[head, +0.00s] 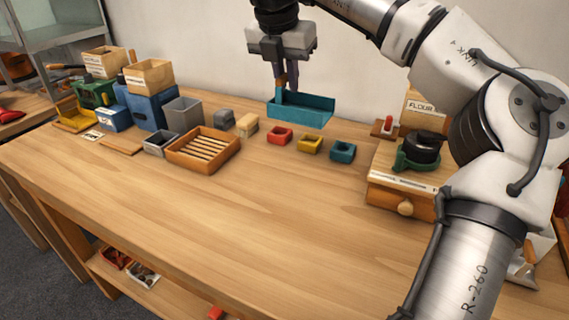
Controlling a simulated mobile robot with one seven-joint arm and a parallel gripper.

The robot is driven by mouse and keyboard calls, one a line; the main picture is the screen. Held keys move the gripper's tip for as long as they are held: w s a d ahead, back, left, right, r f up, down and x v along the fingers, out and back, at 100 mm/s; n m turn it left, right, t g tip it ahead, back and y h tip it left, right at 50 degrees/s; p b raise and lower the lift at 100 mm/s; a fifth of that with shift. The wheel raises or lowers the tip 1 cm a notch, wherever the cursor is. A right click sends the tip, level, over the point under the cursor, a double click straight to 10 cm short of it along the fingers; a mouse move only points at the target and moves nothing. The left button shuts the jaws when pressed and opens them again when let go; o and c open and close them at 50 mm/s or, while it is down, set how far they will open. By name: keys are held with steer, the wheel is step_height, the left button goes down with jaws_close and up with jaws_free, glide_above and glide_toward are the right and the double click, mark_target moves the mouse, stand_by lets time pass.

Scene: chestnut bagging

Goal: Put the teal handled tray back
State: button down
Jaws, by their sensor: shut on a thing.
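The teal tray (302,112) is at the back of the wooden table, near the wall. It is a long open box with low walls and a taller piece at its left end. My gripper (287,86) points down over the left part of the tray and is shut on it, at what looks like its handle. The fingertips are partly hidden against the tray. I cannot tell whether the tray's underside touches the table or hangs just above it.
Small red (280,136), yellow (309,144) and teal (343,151) boxes stand in front of the tray. A slatted wooden tray (204,150) and several bins are left. A drawer box (401,195) stands right. The table's front middle (270,230) is clear.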

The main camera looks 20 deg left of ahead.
mark_target(278, 105)
step_height(278, 105, down, 16)
steer(key=shift+f, duration=0.15)
steer(key=c, duration=1.9)
jaws_free()
steer(key=shift+f, duration=0.2)
steer(key=o, duration=0.4)
steer(key=shift+o, duration=0.2)
steer(key=shift+r, duration=0.1)
steer(key=v, duration=1.2)
steer(key=shift+r, duration=0.1)
